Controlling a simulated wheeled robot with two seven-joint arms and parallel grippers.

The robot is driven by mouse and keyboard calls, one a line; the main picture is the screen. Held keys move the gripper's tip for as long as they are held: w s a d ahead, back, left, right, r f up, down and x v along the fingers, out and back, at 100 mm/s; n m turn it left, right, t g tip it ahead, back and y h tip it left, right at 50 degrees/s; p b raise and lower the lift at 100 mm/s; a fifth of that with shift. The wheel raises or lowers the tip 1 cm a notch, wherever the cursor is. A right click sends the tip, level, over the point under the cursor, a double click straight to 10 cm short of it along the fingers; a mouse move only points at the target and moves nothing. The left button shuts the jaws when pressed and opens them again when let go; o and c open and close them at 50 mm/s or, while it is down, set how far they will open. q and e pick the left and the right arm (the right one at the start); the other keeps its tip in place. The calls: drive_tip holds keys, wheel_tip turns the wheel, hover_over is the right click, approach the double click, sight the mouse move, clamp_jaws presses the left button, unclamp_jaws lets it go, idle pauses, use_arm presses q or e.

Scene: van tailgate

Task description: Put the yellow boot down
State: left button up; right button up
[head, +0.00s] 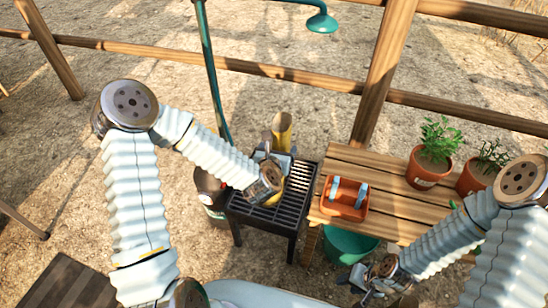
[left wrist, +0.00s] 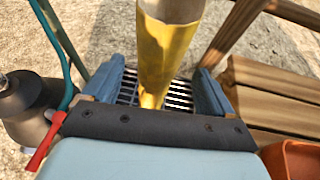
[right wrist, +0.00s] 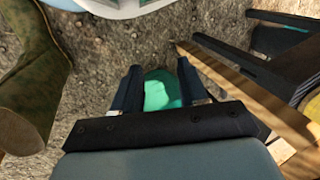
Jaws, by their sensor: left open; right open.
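The yellow boot (head: 282,130) stands upright, as far as I can tell, on the black slatted stand (head: 252,222). In the left wrist view the boot (left wrist: 168,50) rises between the two open fingers of my left gripper (left wrist: 157,88), with a gap on both sides. The left gripper (head: 272,158) is over the stand in the head view, and its arm hides the boot's lower part. My right gripper (head: 366,284) is open and empty, low in front of the wooden table. In the right wrist view a teal surface shows beyond its fingers (right wrist: 160,88).
A wooden table (head: 385,165) right of the stand holds an orange caddy (head: 345,198) and potted plants (head: 435,150). A teal tub (head: 350,246) sits below its front edge. A dark bottle (left wrist: 30,100) stands left of the stand. A muddy green boot (right wrist: 35,80) shows in the right wrist view.

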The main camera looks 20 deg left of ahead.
use_arm(q)
drive_tip(key=a+p+v, duration=0.1)
drive_tip(key=p+v, duration=0.8)
drive_tip(key=s+d+f+m+g+h, duration=0.6)
drive_tip(key=f+m, duration=0.4)
drive_tip(key=m, duration=0.7)
drive_tip(key=s+f+m+g, duration=0.3)
drive_tip(key=s+m, duration=0.2)
drive_tip(key=m, duration=0.4)
drive_tip(key=s+f+m+g, duration=0.2)
drive_tip(key=s+m+g, duration=0.2)
drive_tip(key=m, duration=0.5)
drive_tip(key=s, duration=0.2)
drive_tip(key=shift+s+d+f+y, duration=0.3)
drive_tip(key=shift+f, duration=0.1)
